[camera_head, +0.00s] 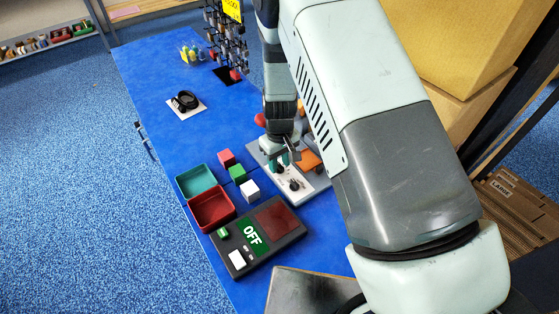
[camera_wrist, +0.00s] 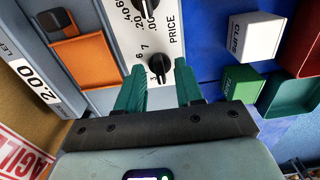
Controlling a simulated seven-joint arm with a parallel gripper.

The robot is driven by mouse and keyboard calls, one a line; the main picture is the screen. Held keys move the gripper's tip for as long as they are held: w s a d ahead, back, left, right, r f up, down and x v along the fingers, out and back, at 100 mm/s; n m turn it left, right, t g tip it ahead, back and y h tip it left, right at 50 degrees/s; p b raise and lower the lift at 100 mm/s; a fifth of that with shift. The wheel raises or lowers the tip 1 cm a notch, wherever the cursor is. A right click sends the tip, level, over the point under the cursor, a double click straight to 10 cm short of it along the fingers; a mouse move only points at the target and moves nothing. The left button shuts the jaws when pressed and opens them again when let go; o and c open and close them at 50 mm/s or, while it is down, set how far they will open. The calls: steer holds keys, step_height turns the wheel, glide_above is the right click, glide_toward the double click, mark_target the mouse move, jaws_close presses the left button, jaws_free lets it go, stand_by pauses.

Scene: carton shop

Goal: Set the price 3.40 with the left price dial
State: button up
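The price panel is a pale plate (camera_head: 307,189) marked PRICE, with two black dials. In the wrist view the left price dial (camera_wrist: 159,66) has figures such as 6 and 7 beside it; its pointer setting is not clear. The other dial (camera_wrist: 135,6), with .00, .20, .40 and .60 around it, is cut by the top edge. It shows in the head view too (camera_head: 294,185). My gripper (camera_wrist: 160,68) is open, its green fingertips on either side of the left dial. I cannot tell whether they touch it. In the head view my gripper (camera_head: 284,161) is over the panel's far part.
Red (camera_head: 212,209) and teal (camera_head: 196,181) trays, pink, green and white (camera_head: 250,190) blocks, and a dark device reading OFF (camera_head: 252,235) lie left and in front of the panel. An orange tray (camera_wrist: 85,60) and a label reading 2.00 (camera_wrist: 36,84) are beside it.

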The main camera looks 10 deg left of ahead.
steer(key=shift+f, duration=0.1)
jaws_close()
stand_by(0.4)
steer(key=shift+m, duration=2.9)
jaws_free()
